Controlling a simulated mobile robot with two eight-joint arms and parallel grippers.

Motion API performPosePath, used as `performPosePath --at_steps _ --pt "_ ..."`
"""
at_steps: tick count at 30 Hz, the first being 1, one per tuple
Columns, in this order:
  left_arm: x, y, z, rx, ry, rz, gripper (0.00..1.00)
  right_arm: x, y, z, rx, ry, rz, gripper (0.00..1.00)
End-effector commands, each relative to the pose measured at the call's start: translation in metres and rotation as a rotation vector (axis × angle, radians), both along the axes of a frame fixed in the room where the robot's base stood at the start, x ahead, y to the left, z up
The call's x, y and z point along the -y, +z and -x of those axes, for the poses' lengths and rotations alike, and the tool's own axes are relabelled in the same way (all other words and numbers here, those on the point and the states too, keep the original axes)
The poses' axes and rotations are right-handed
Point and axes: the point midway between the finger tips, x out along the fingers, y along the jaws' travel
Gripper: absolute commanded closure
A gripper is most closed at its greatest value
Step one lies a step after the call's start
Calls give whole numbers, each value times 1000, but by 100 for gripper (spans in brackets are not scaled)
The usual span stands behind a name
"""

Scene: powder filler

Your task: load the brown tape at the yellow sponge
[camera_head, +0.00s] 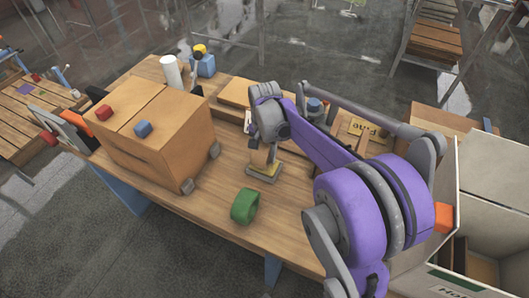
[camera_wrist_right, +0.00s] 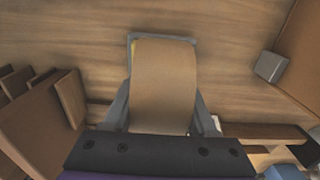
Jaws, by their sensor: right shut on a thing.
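My right gripper (camera_head: 262,150) is shut on the brown tape (camera_wrist_right: 163,88), which fills the space between its fingers in the right wrist view. In the head view the tape (camera_head: 260,158) shows as a small tan patch below the gripper. The yellow sponge (camera_head: 265,169) lies just under it, on a grey base on the table. Only a thin yellow edge and a grey rim show past the tape in the right wrist view. I cannot tell whether the tape touches the sponge. My left gripper is not in view.
A green tape roll (camera_head: 245,206) stands on the wooden table (camera_head: 285,225) in front of the sponge. A large cardboard box (camera_head: 160,135), with red and blue blocks on top, stands left. Small grey blocks (camera_head: 187,186) sit beside it. An open bin (camera_head: 485,220) is at right.

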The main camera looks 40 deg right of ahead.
Motion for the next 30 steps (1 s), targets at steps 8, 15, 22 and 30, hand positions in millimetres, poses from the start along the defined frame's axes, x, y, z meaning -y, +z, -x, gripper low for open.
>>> performPosePath --at_steps 8,15,22,30 --pt "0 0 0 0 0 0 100 0 0 0 0 0 0 87" --pt "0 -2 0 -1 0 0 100 0 -2 0 0 0 0 87" --pt "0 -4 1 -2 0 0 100 0 -5 0 0 0 0 87" --pt "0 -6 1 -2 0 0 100 0 -8 0 0 0 0 87"
